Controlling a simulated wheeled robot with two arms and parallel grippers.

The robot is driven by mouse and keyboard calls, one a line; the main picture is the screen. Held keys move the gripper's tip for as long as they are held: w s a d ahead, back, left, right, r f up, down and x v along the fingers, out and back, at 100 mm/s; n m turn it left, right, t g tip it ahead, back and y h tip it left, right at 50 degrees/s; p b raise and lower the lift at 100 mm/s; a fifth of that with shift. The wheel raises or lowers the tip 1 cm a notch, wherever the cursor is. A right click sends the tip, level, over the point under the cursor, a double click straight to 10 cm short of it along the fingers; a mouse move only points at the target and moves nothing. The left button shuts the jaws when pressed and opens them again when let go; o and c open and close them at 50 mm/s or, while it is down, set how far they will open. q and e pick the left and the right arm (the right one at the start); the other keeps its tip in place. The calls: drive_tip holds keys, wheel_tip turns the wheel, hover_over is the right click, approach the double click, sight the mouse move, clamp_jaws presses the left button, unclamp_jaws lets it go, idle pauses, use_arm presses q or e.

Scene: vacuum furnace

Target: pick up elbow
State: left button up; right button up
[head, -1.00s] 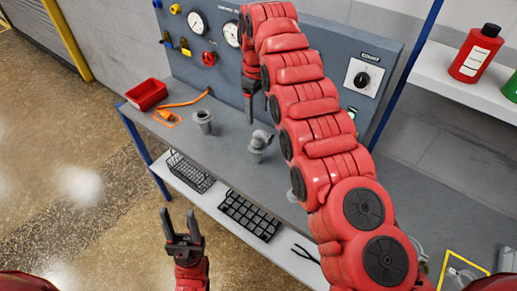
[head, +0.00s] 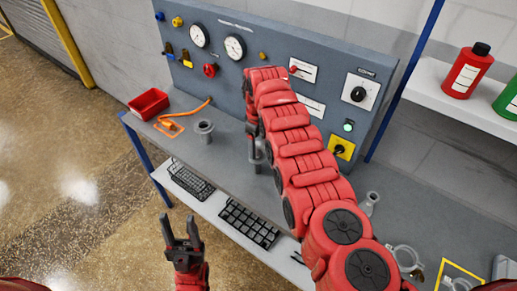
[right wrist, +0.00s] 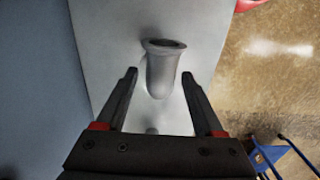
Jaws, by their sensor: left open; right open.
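The grey elbow (head: 258,160) stands on the bench, mostly hidden behind my right gripper (head: 252,142) in the head view. My right gripper is open, with its fingers pointing down close to the elbow. In the right wrist view its open fingers (right wrist: 160,76) frame a grey flanged fitting (right wrist: 161,75) with nothing clamped. I cannot tell surely whether this is the elbow or the straight flanged tube (head: 205,131) further left on the bench. My left gripper (head: 181,226) is open and empty, over the floor in front of the bench.
A grey gauge panel (head: 285,50) rises behind the bench (head: 228,165). A red bin (head: 149,103) and an orange cord (head: 190,112) lie at the left end. A flanged piece (head: 369,203) and a clamp (head: 405,258) are at right. A keyboard (head: 248,224) is on the lower shelf.

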drive_tip(key=shift+f, duration=0.1)
drive_tip(key=shift+c, duration=0.3)
clamp_jaws()
